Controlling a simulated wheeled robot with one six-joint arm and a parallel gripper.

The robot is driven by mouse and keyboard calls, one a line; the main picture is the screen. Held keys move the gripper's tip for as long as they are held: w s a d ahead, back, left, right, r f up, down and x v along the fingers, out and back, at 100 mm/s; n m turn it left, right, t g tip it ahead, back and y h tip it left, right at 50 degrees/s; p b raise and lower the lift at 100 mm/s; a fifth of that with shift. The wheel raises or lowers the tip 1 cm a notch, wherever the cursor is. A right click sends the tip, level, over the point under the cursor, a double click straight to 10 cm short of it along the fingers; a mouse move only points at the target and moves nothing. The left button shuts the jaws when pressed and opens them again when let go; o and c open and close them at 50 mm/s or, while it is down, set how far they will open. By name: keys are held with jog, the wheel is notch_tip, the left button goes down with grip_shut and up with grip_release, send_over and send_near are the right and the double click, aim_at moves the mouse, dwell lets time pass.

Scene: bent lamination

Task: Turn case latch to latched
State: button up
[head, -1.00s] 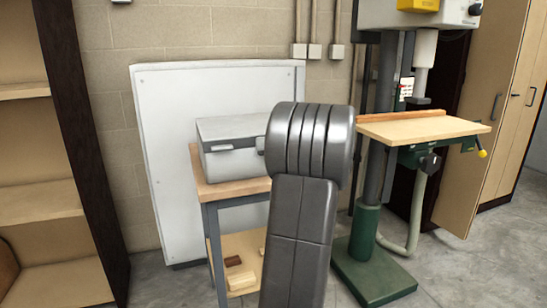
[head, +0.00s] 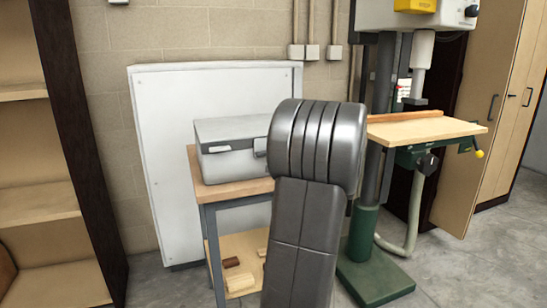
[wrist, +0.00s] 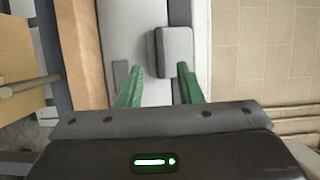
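The grey case (head: 228,160) sits shut on a small wooden-topped bench. Its latch (head: 260,147) is a small grey block at the right of the case front, next to my arm's edge. In the wrist view the case (wrist: 137,25) runs up the middle, and the latch (wrist: 176,52) is a raised grey block just beyond my fingertips. My gripper (wrist: 160,76) has its two green fingers apart with nothing between them. The right fingertip is close to the latch's near edge; I cannot tell whether it touches. The head view hides my gripper behind my arm.
The bench (head: 205,190) has a lower shelf with wooden blocks (head: 240,281). A white panel (head: 165,130) leans on the wall behind. A green drill press (head: 366,235) with a wooden table stands to the right. A shelf unit (head: 85,150) stands at the left.

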jog(key=v, duration=0.9)
jog(key=x, duration=1.4)
jog(key=shift+s, duration=0.1)
